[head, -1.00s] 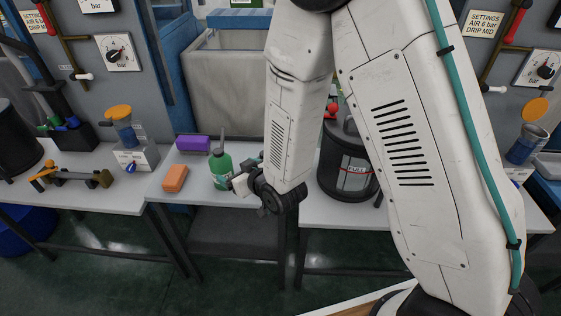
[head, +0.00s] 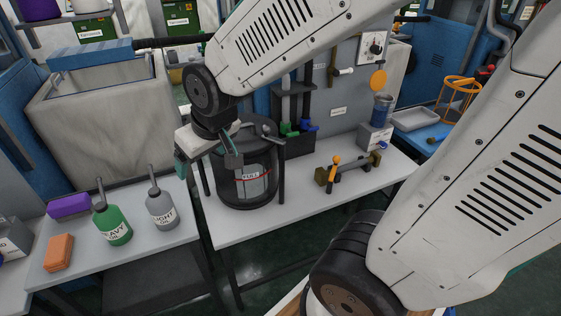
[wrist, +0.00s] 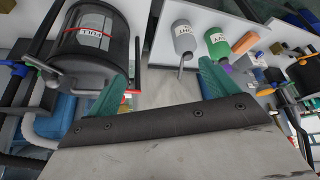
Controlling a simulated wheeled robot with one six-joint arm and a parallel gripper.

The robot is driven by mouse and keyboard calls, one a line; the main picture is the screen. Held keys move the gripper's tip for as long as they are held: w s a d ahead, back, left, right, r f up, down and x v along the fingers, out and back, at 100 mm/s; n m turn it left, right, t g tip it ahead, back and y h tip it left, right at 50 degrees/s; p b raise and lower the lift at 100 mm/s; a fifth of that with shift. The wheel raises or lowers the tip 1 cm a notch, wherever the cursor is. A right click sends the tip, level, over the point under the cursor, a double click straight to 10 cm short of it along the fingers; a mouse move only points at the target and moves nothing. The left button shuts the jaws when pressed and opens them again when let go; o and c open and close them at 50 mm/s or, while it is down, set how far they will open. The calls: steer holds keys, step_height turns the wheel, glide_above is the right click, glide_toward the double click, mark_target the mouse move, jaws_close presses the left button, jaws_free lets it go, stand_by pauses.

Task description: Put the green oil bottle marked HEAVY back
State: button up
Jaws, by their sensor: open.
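The green oil bottle marked HEAVY (head: 113,225) stands upright on the left grey table in the head view. It stands beside a grey bottle marked LIGHT (head: 162,207). In the wrist view the green bottle (wrist: 217,43) shows beyond the right finger, with the grey bottle (wrist: 184,40) beside it. My gripper (head: 208,160) is raised in front of the black canister marked FULL (head: 247,190), to the right of both bottles and apart from them. In the wrist view the two teal fingers of my gripper (wrist: 163,88) are spread wide with nothing held between them.
A purple block (head: 69,206) and an orange block (head: 58,252) lie left of the green bottle. A fabric-sided bin (head: 105,125) stands behind that table. A brass-ended tool (head: 348,170) and a blue cup unit (head: 378,125) are on the right table, whose front is clear.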

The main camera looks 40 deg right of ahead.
steer(key=s+d+r+m+g, duration=0.1)
steer(key=s+d+r+g, duration=0.1)
steer(key=s, duration=0.7)
steer(key=s+d+r+g, duration=0.2)
steer(key=s+d+r, duration=0.1)
steer(key=s, duration=0.6)
steer(key=shift+r+m+h, duration=0.3)
steer(key=shift+r+m, duration=0.1)
steer(key=shift+r, duration=0.25)
steer(key=shift+w, duration=0.1)
